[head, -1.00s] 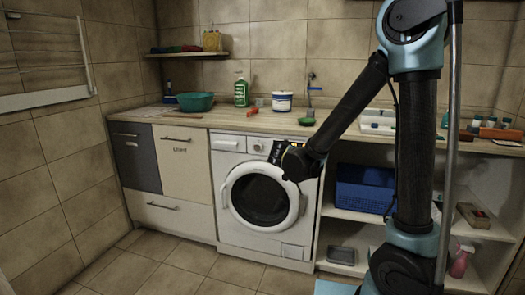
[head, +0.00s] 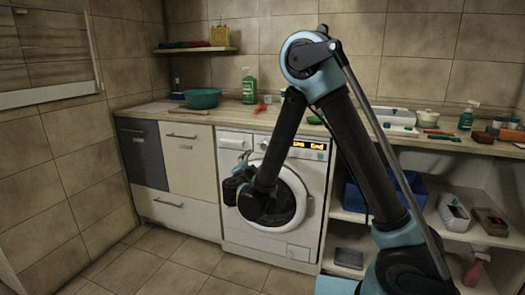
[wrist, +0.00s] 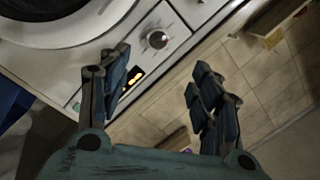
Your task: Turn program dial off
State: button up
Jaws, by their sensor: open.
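The white washing machine (head: 300,240) stands under the counter, with a lit orange display (head: 308,145) reading "End" on its front panel. The program dial (wrist: 157,39) is a round silver knob on that panel, seen near the top middle of the wrist view. In the head view my arm crosses in front of the panel and mostly hides the dial. My gripper (wrist: 158,62) is open and empty. Its fingers are spread on either side below the dial in the wrist view, apart from it. In the head view my gripper (head: 243,165) is in front of the upper door.
The round door (wrist: 70,25) bulges beside the panel. The wooden counter (head: 165,111) above holds a teal bowl (head: 202,98) and a green bottle (head: 249,86). Open shelves with a blue basket (head: 355,199) are to the right. The tiled floor in front is clear.

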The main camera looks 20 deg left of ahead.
jog(key=w, duration=1.7)
